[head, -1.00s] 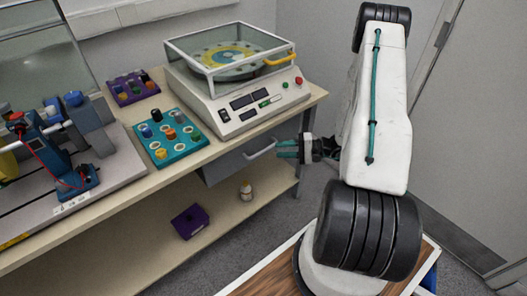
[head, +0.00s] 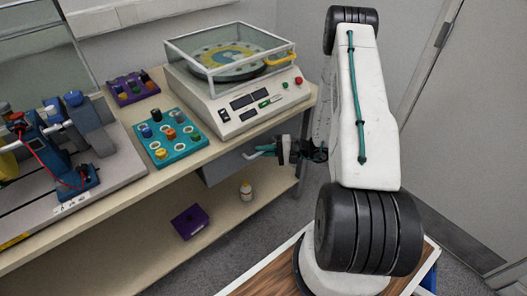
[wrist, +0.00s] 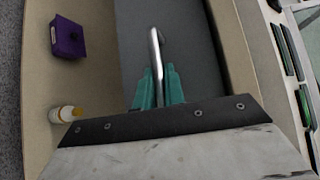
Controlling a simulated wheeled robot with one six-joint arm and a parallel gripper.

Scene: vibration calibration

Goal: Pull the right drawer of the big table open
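The right drawer (head: 228,165) of the big table (head: 160,185) has a dark grey front under the tabletop; it also shows in the wrist view (wrist: 190,50). Its front looks flush, as far as I can see. The drawer's metal bar handle (wrist: 155,45) runs between the teal fingers of my gripper (wrist: 158,88), one on each side. In the head view my gripper (head: 260,150) is at the drawer front and hides most of the handle. The fingers are very near the bar, but I cannot tell whether they press on it.
A calibration machine with a clear cover (head: 240,85) stands on the table above the drawer. A teal tray (head: 185,155) of small parts is beside it. A purple box (head: 190,222) and a small bottle (head: 246,190) are on the lower shelf.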

